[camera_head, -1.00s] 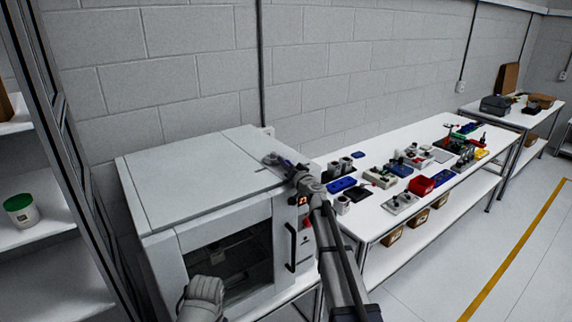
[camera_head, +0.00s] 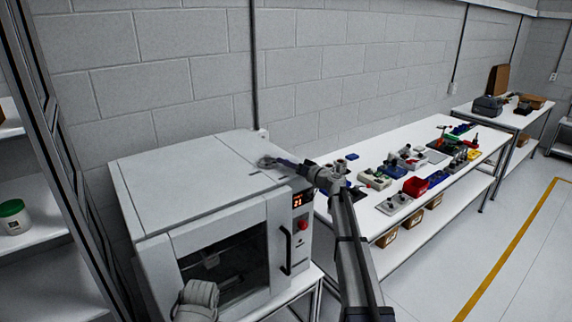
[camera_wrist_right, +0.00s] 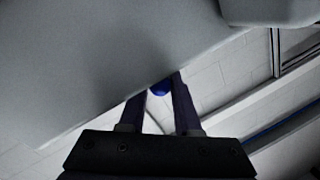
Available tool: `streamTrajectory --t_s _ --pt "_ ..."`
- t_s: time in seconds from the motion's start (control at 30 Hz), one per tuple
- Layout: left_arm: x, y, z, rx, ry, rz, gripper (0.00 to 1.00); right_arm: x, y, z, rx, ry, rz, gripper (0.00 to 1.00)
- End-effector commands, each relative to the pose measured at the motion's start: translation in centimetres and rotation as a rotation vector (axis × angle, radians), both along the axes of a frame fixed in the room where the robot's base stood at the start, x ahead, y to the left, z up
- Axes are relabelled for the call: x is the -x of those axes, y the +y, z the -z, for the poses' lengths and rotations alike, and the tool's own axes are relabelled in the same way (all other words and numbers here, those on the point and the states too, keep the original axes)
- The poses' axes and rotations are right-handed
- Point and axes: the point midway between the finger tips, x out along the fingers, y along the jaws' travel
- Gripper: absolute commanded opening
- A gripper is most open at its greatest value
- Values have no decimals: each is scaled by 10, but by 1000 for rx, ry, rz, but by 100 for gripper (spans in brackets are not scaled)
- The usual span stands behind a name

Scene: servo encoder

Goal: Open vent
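A white bench (camera_head: 385,235) with a red bin (camera_head: 415,187), blue trays and several parts runs to the right. A shelf with a green-lidded tub (camera_head: 14,216) stands at the left. The floor (camera_head: 480,225) at right is clear.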

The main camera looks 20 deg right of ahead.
Motion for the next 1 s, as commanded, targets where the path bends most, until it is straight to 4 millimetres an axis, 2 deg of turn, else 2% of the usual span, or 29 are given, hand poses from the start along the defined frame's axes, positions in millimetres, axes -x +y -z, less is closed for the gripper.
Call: streamTrajectory --t_s 0.03,0.1,0.47,1.0 --pt "0 0 0 0 0 0 0 0 0 0 0 0 0 37" --pt "0 0 0 0 0 0 0 0 0 0 0 0 0 44" --pt "0 0 0 0 0 0 0 4 -2 0 0 0 1 44" --pt "0 0 0 0 0 0 0 65 -38 0 0 0 1 44"
